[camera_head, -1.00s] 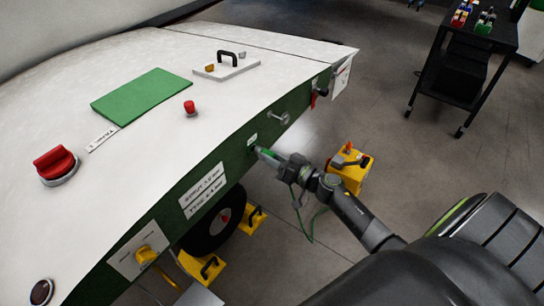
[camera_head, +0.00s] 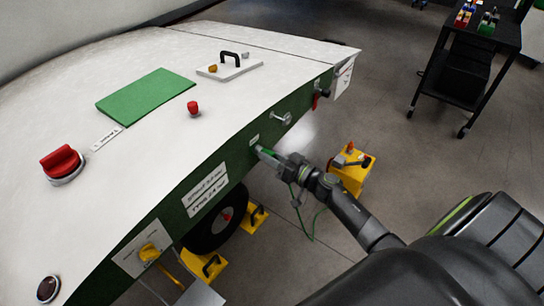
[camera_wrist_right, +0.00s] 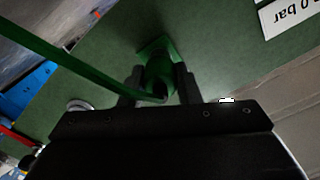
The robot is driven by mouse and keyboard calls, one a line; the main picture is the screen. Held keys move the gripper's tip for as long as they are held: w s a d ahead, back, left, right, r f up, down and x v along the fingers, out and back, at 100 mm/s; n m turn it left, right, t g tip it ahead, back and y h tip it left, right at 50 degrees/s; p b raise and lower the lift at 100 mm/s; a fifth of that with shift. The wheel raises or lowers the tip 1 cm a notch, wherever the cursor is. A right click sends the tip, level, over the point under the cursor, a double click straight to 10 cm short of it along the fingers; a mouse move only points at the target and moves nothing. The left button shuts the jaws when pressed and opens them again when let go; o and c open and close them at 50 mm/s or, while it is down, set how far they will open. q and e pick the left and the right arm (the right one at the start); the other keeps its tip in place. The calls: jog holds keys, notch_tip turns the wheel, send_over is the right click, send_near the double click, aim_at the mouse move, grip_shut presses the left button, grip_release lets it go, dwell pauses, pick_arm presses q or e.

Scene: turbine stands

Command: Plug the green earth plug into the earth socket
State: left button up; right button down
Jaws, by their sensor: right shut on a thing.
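The green earth plug (camera_wrist_right: 160,72) sits between the two fingers of my right gripper (camera_wrist_right: 158,88) in the right wrist view. The gripper is shut on it. A green cable (camera_wrist_right: 65,60) runs from the plug to the upper left. In the head view my right gripper (camera_head: 264,152) holds the plug's green tip against or very close to the green side panel, just below a small white label (camera_head: 254,140). The earth socket itself is hidden behind the plug and gripper. I cannot tell whether the plug is in it. My left gripper is not in view.
The white-topped stand (camera_head: 230,100) carries a red knob (camera_head: 62,163), a red button (camera_head: 193,107) and a handled plate (camera_head: 230,67). A yellow box (camera_head: 352,168) stands on the floor behind my gripper. A black cart (camera_head: 465,70) is at upper right.

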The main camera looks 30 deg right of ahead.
jog(key=shift+w+r+p, duration=0.2)
jog(key=shift+r+p, duration=0.1)
jog(key=shift+a, duration=0.1)
jog(key=c, duration=1.4)
grip_release()
jog(key=shift+c, duration=0.2)
jog(key=shift+o, duration=1.2)
jog(key=shift+w+a+f, duration=0.1)
jog(key=shift+w, duration=0.1)
jog(key=shift+o, duration=1)
jog(key=shift+w+a+f, duration=0.1)
jog(key=shift+w+f, duration=0.1)
jog(key=shift+o, duration=0.8)
jog(key=shift+s, duration=0.25)
